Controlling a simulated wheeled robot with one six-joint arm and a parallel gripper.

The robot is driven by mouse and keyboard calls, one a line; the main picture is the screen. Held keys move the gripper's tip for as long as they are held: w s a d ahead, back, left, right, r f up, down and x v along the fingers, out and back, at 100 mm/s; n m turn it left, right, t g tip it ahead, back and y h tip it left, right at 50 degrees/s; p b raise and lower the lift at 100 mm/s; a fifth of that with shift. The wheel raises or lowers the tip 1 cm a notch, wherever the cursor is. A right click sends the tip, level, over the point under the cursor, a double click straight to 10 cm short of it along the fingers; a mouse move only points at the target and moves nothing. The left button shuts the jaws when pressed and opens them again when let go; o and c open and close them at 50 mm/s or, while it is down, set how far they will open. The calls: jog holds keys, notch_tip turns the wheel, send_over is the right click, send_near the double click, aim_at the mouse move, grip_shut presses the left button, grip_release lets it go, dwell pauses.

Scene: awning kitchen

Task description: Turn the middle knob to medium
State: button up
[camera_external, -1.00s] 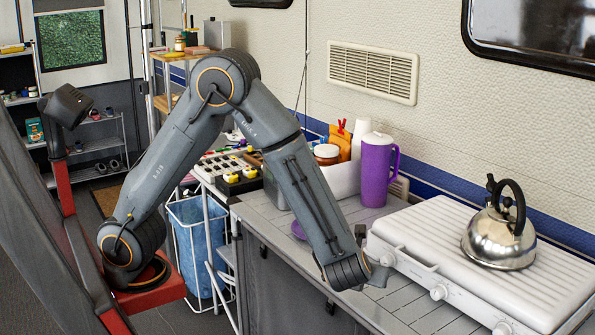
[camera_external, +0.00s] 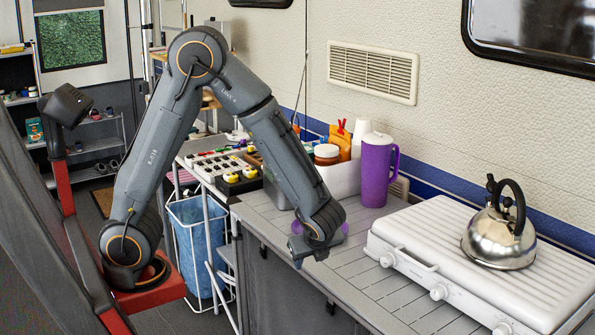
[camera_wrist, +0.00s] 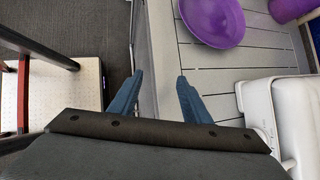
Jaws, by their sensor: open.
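The white stove (camera_external: 480,262) stands on the counter at the right, with a row of knobs along its front side. The middle knob (camera_external: 438,291) is white and sits between the left knob (camera_external: 387,260) and the right knob (camera_external: 502,328). Its exact turn is too small to read. My gripper (camera_external: 298,258) is over the counter's front edge, left of the stove and apart from all knobs. In the wrist view its two blue fingers (camera_wrist: 158,97) are spread and empty. The stove's white corner (camera_wrist: 285,110) shows there at the right; no knob is clear.
A silver kettle (camera_external: 497,240) sits on the stove. A purple bowl (camera_wrist: 213,18) lies on the slatted counter (camera_wrist: 215,78), partly behind my arm in the external view. A purple pitcher (camera_external: 376,175) stands farther back. The counter between my gripper and the stove is clear.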

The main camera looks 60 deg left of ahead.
aim_at(436, 294)
jog(key=shift+s+a+n, duration=0.3)
jog(key=shift+a+n, duration=0.05)
jog(key=shift+n, duration=0.05)
